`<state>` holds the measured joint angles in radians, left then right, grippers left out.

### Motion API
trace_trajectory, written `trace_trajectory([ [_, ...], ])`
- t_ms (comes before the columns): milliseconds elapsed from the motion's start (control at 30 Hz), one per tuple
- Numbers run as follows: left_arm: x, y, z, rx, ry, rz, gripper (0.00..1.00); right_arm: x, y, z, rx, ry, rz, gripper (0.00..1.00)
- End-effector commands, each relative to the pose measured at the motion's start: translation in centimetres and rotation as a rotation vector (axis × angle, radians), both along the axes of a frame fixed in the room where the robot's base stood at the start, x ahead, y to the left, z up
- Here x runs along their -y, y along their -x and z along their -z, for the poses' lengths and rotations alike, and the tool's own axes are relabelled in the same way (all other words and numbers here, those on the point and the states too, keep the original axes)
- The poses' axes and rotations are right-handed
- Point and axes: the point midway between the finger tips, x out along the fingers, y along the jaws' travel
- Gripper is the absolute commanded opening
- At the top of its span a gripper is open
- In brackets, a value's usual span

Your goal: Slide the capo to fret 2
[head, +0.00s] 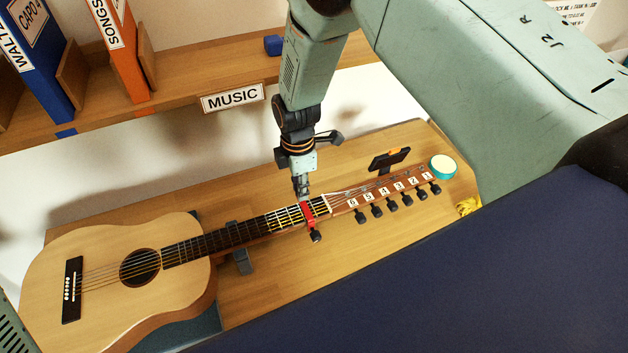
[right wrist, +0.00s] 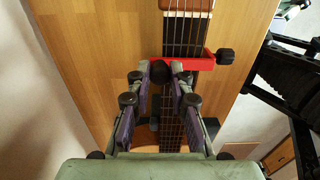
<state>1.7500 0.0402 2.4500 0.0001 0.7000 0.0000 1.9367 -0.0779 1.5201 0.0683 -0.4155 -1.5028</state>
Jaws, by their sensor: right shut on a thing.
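An acoustic guitar (head: 115,270) lies face up on a wooden bench, its neck (head: 235,236) running right to the headstock (head: 385,188). The red capo (head: 308,214) sits across the neck close to the nut, with its dark knob on the near side; the exact fret is hard to read. My right gripper (head: 303,196) reaches down from above and is shut on the capo. In the right wrist view the fingers (right wrist: 160,75) meet at the end of the red capo bar (right wrist: 195,63), and they hide part of the neck. My left gripper is not in view.
A grey neck support (head: 242,260) stands under the neck. A dark clip-like device (head: 390,160), a teal round tin (head: 443,167) and a yellow bundle (head: 468,206) lie around the headstock. A shelf with binders (head: 120,50) and a MUSIC label (head: 233,97) is behind.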

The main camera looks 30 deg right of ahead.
Motion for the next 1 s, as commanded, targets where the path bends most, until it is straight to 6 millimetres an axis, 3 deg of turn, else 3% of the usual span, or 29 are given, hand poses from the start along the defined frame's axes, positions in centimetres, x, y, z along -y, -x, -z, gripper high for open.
trace_trajectory([
  [367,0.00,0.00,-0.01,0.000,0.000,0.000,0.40,-0.30,-0.03,-0.03,0.000,-0.001,0.000,0.00],
  [400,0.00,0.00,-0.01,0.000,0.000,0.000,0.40,-0.30,-0.03,-0.04,0.000,-0.001,0.000,0.22],
  [633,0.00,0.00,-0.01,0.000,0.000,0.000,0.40,-0.31,-0.01,-0.03,0.000,0.000,0.000,0.41],
  [1000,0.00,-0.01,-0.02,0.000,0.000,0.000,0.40,-0.43,-0.04,-0.35,0.000,0.000,0.000,0.43],
])
